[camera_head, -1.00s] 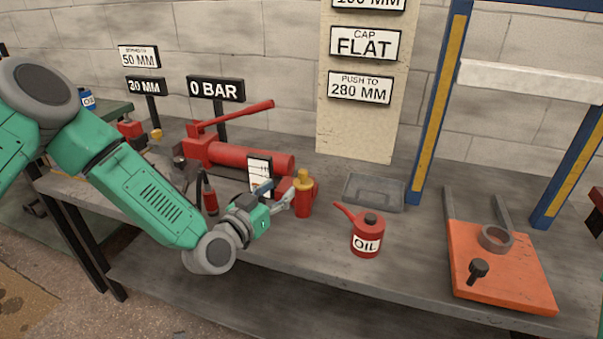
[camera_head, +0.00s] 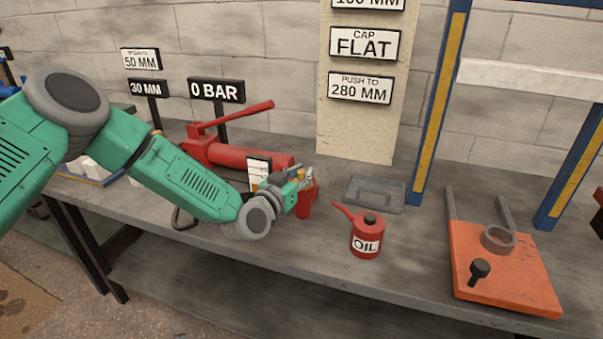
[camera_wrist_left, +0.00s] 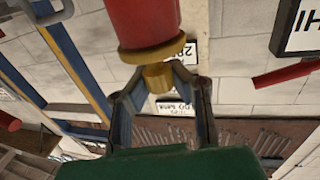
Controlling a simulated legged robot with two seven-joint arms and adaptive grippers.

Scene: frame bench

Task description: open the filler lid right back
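A small red cylinder (camera_head: 304,210) stands on the bench at the right end of the red pump (camera_head: 236,158). In the left wrist view this cylinder (camera_wrist_left: 142,20) has a yellow collar (camera_wrist_left: 152,52) and a brass-coloured knob (camera_wrist_left: 157,78). I cannot tell which part is the filler lid or how far it is open. My left gripper (camera_head: 298,179) is at the top of the cylinder and hides much of it. In the wrist view its fingers (camera_wrist_left: 160,75) lie on either side of the knob; whether they grip it is unclear. My right gripper is not in view.
A red oil can (camera_head: 367,238) stands to the right of the cylinder, with a grey tray (camera_head: 375,192) behind it. An orange plate (camera_head: 505,275) lies further right, by a blue frame (camera_head: 437,105). A "0 BAR" sign (camera_head: 216,90) stands behind the pump.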

